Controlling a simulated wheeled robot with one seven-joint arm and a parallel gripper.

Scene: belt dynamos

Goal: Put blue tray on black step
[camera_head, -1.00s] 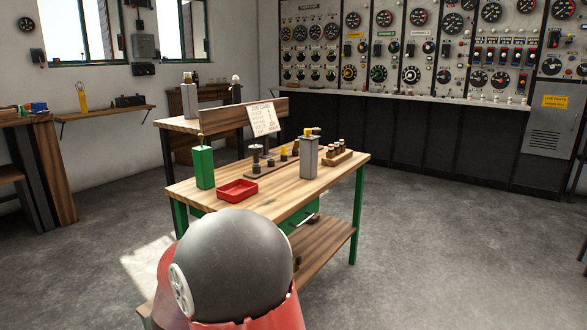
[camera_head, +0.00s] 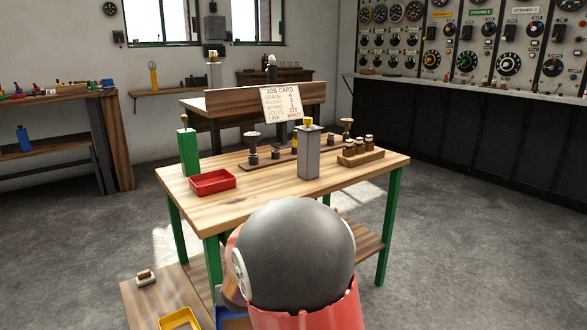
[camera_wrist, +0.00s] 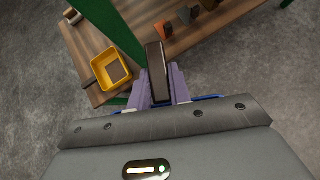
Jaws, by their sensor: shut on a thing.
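The blue tray (camera_head: 232,319) shows only as a small patch at the bottom of the head view, beside my arm. In the wrist view, blue rim parts (camera_wrist: 207,97) show on both sides behind my gripper (camera_wrist: 160,88). My gripper's purple fingers are shut, with a dark upright bar (camera_wrist: 155,58) between them that seems to belong to the tray. Most of the tray is hidden by the gripper. In the head view my arm hides the gripper. I cannot pick out a black step for sure in either view.
A low wooden board (camera_head: 150,300) bears a yellow tray (camera_head: 180,319), also in the wrist view (camera_wrist: 113,69). Grey floor is clear at right.

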